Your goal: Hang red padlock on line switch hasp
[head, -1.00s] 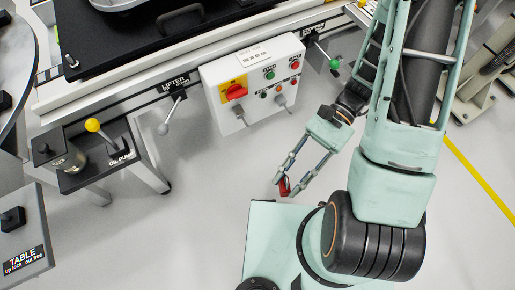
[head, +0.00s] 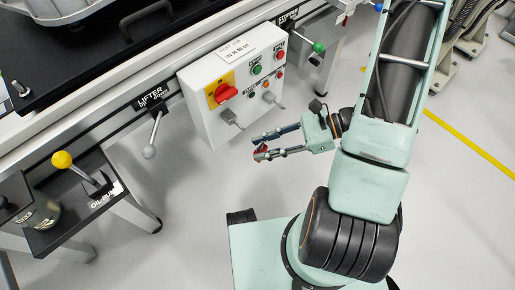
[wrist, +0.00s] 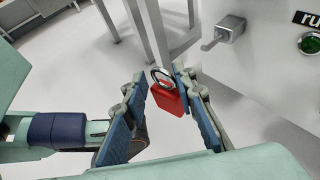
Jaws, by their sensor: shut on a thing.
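The red padlock (wrist: 168,101), with a silver shackle at its top, is between the fingers of my gripper (wrist: 167,112) in the wrist view. My gripper is shut on it. In the head view only a small red part of the padlock (head: 261,152) shows at the fingertips of my gripper (head: 258,146), below and in front of the white control box (head: 200,110). The red line switch (head: 224,93) sits on a yellow plate on the box's face. A grey fitting (head: 230,117) is below the switch. I cannot tell for sure whether it is the hasp.
A second grey fitting (head: 269,98) is on the box beside several buttons. The lifter lever (head: 151,135) and the oil pump's yellow-knobbed lever (head: 75,166) stand to the left. A green-knobbed lever (head: 317,48) is to the right. The floor below the box is clear.

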